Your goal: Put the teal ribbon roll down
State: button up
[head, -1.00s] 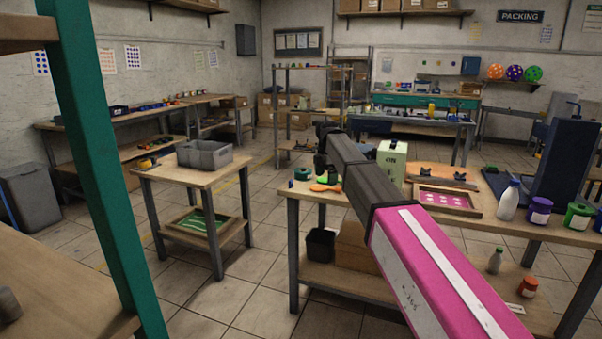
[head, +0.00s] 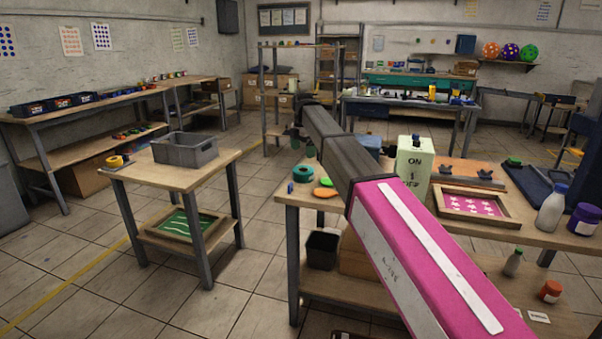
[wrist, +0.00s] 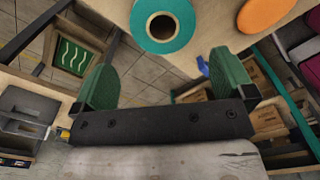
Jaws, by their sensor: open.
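The teal ribbon roll (head: 303,178) lies flat on the near left corner of the wooden worktable (head: 330,203). In the wrist view the roll (wrist: 184,32) shows at the top, with its pale core facing me and the picture edge cutting it slightly. My gripper (wrist: 164,82) is open, with two green finger pads spread wide and nothing between them. The roll is beyond the pads and apart from them. In the head view my gripper (head: 303,142) is small and partly hidden behind my arm, above and behind the roll.
An orange oval piece (head: 325,192) lies beside the roll, with a small blue item (head: 320,213) near the table edge. A side table with a grey bin (head: 186,151) is left across clear floor.

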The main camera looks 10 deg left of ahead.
aim_at(303, 174)
notch_tip(303, 174, down, 10)
jog(key=shift+d, duration=0.15)
jog(key=c, duration=0.7)
jog(key=shift+c, duration=0.2)
jog(key=shift+r, duration=0.2)
